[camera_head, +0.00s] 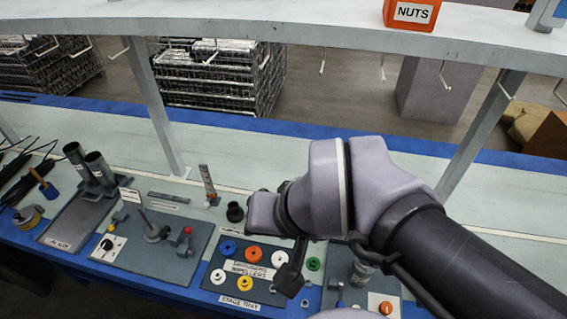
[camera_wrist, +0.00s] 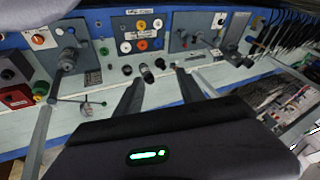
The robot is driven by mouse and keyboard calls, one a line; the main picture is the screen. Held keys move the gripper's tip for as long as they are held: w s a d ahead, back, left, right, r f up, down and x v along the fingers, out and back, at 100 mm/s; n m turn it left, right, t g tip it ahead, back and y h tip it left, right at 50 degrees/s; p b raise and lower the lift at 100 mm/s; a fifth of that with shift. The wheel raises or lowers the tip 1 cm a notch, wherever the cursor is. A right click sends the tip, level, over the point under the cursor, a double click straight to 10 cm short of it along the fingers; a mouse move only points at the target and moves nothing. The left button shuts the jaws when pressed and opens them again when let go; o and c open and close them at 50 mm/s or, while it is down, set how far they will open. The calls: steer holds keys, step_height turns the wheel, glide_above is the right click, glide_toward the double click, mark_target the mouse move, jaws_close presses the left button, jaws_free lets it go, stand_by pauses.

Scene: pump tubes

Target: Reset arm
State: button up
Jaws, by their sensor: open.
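My gripper (camera_wrist: 160,92) is open in the wrist view, its two dark fingers spread apart with nothing between them. In the head view my arm reaches in from the lower right, above the bench, and its wrist hides part of the bench behind the staging tray. A small dark cylinder (camera_wrist: 146,74) stands on the bench just beyond the fingers in the wrist view.
Two dark tubes (camera_head: 99,168) stand at the bench's left. A fixture plate (camera_head: 130,262) with a post and red knob lies left of the staging tray. An orange NUTS bin (camera_head: 411,14) sits on the overhead shelf, whose metal posts (camera_head: 155,105) rise from the bench. The back strip is mostly clear.

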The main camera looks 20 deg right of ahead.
steer(key=shift+s+a+r, duration=0.15)
steer(key=shift+s+r, duration=0.05)
steer(key=shift+s, duration=0.25)
steer(key=shift+s+a+r, duration=0.15)
steer(key=shift+s, duration=0.25)
step_height(320, 180, down, 11)
steer(key=b, duration=1.1)
